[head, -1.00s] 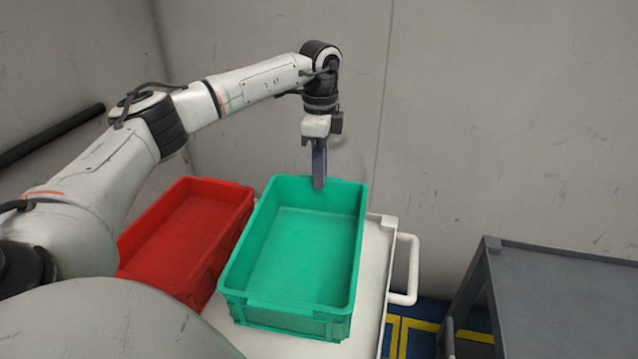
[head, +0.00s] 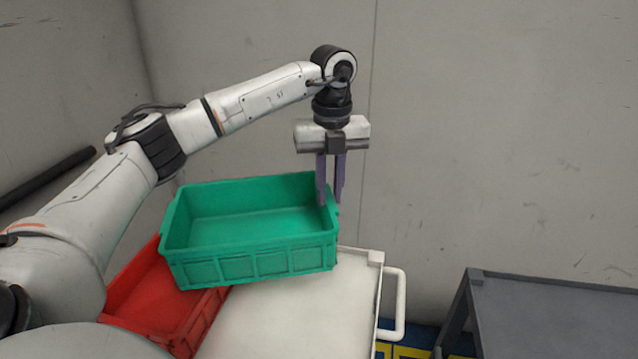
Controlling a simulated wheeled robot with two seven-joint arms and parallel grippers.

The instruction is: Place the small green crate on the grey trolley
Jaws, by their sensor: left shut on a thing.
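The small green crate (head: 262,264) is empty and hangs in the air above the white cart and partly over the red crate. My left gripper (head: 330,196) is shut on the right end wall of the green crate, with one finger inside and one outside. The crate looks turned sideways, its long side facing me. The grey trolley (head: 560,310) stands at the lower right, apart from the crate, and its visible top is bare. My right gripper is not in view.
A red crate (head: 150,300) sits on the left part of the white cart (head: 290,320), partly hidden by the green crate. The cart has a white handle (head: 400,305) on its right. A gap with yellow-marked blue floor lies between cart and trolley. Walls stand behind.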

